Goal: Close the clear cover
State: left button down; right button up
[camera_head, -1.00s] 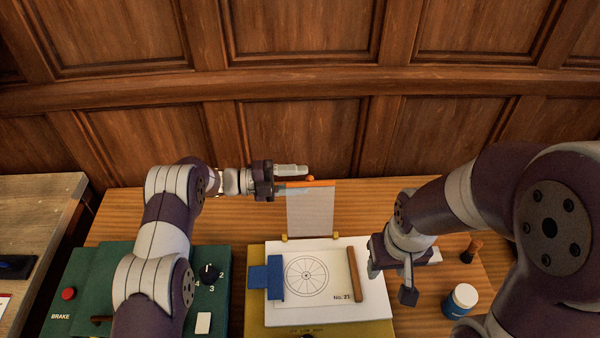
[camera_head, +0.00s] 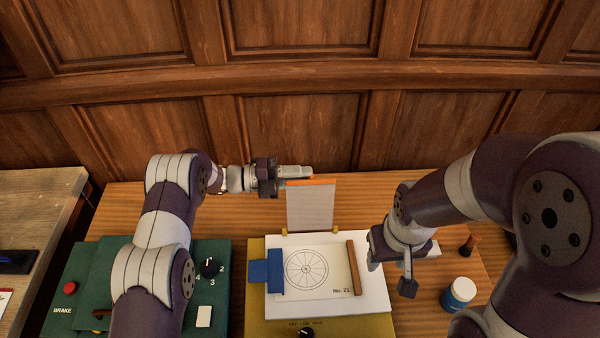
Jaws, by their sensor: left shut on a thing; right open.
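The clear cover (camera_head: 310,208) stands raised behind the drafting board, hinged at two yellow mounts, with an orange strip (camera_head: 322,182) along its top edge. My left gripper (camera_head: 298,173) is at that top edge, shut on the orange strip; its fingers hide part of it. On the yellow-based board (camera_head: 255,312) lies a white sheet (camera_head: 335,290) with a wheel drawing marked No. 21. A blue clip (camera_head: 265,273) sits at the sheet's left and a brown wooden bar (camera_head: 354,268) at its right. My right gripper (camera_head: 388,275) is open and empty, right of the board.
A green panel (camera_head: 140,255) with a red brake button (camera_head: 70,288), a black dial (camera_head: 210,267) and a white switch stands left. Wood panelling rises behind.

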pick_arm(q)
jog(key=s+m+b, duration=0.3)
jog(key=s+m, duration=0.1)
jog(key=s, duration=0.5)
jog(key=shift+r+m, duration=0.15)
jog(key=shift+m, duration=0.15)
jog(key=c, duration=1)
grip_release()
jog(key=a+b, duration=0.4)
jog(key=a, duration=0.8)
jog(key=shift+a, duration=0.4)
